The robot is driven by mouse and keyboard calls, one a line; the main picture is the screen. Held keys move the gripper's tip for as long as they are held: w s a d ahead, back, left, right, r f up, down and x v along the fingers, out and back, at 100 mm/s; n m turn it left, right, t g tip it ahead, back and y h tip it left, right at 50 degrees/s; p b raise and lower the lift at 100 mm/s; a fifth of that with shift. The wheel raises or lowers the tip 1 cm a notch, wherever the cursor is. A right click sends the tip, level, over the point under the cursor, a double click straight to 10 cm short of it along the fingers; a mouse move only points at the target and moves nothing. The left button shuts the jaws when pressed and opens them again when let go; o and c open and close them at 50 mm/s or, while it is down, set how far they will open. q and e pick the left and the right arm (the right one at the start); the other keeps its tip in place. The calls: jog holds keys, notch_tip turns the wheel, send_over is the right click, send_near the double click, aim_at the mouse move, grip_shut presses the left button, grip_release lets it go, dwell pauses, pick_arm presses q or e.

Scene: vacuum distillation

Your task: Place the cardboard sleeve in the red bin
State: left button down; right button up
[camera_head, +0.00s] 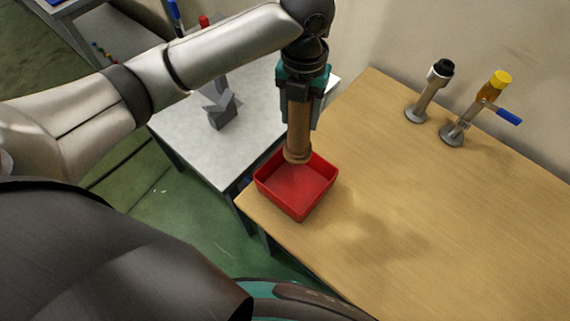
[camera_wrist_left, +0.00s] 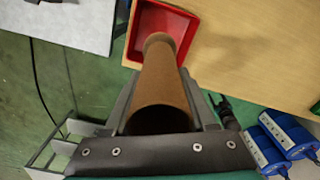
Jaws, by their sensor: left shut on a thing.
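The cardboard sleeve (camera_head: 298,128) is a brown tube, held upright in my left gripper (camera_head: 300,100). The gripper is shut on it. In the head view the sleeve's lower end overlaps the back part of the red bin (camera_head: 308,206); I cannot tell how far above the floor of the bin it is. In the left wrist view the sleeve (camera_wrist_left: 162,85) runs between the two fingers (camera_wrist_left: 162,112) towards the red bin (camera_wrist_left: 184,22). The bin is a shallow open square tray at the left corner of the wooden table. My right gripper is not in view.
The wooden table (camera_head: 440,220) is clear to the right of the bin. Two metal taps (camera_head: 428,95) (camera_head: 470,115), one with a yellow cap and blue handle, stand at its back. A white table (camera_head: 190,130) with a grey angular object (camera_head: 221,110) stands behind left.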

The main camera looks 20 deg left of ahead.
aim_at(299, 136)
pick_arm(q)
notch_tip(299, 136, down, 14)
jog(key=shift+d+f+b, duration=0.1)
jog(key=shift+d+b, duration=0.05)
jog(key=shift+b, duration=0.15)
jog(key=shift+f, duration=2.2)
jog(key=shift+f+b, duration=0.2)
jog(key=shift+b, duration=0.15)
jog(key=shift+c, duration=1.1)
grip_release()
jog(key=shift+r, duration=0.1)
notch_tip(299, 136, up, 12)
jog(key=shift+r+p, duration=0.15)
jog(key=shift+p, duration=0.5)
